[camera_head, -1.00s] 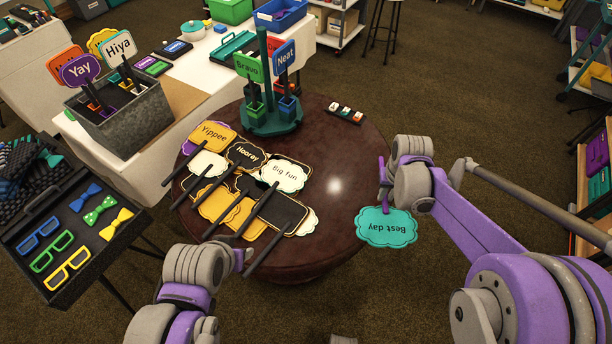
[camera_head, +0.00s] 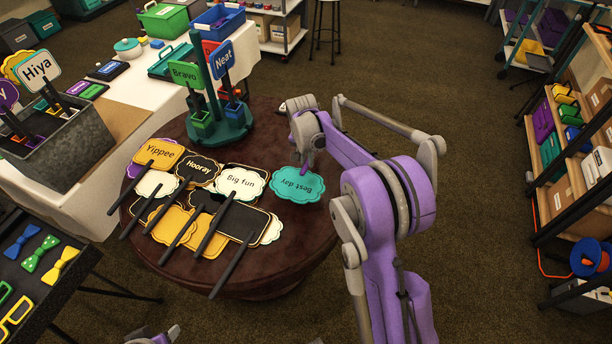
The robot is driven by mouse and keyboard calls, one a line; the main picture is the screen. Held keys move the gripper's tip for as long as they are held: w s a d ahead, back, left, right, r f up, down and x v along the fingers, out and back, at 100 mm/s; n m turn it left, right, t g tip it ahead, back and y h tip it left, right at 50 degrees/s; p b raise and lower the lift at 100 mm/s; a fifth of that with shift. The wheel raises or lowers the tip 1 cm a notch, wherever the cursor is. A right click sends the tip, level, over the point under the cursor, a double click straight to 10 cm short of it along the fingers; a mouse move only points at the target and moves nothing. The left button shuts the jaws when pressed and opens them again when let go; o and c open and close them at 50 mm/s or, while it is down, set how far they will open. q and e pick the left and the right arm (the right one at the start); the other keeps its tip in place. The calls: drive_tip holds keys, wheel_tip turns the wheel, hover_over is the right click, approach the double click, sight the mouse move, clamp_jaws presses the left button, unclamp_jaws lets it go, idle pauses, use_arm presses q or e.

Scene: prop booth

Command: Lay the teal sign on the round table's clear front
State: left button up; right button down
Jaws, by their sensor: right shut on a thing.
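The teal sign (camera_head: 297,186), a scalloped plate lettered "Best day" upside down, is over the right part of the round table (camera_head: 292,240), just right of the "Big fun" sign. My right gripper (camera_head: 307,164) is shut on it at the sign's far edge, with its jaws partly hidden by the wrist. I cannot tell whether the sign touches the tabletop. Only a bit of my left arm's end (camera_head: 165,336) shows at the bottom edge, and its jaws cannot be made out.
Several signs with dark sticks, such as "Big fun" (camera_head: 238,182) and "Hooray" (camera_head: 199,168), overlap on the table's left and middle. A teal stand (camera_head: 222,128) holds signs at the back. The table's front right is bare. A tray of bow ties (camera_head: 42,252) stands left.

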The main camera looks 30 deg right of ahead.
sight(307, 172)
drive_tip(key=shift+f, duration=3.05)
drive_tip(key=shift+f, duration=0.1)
drive_tip(key=c, duration=0.8)
unclamp_jaws()
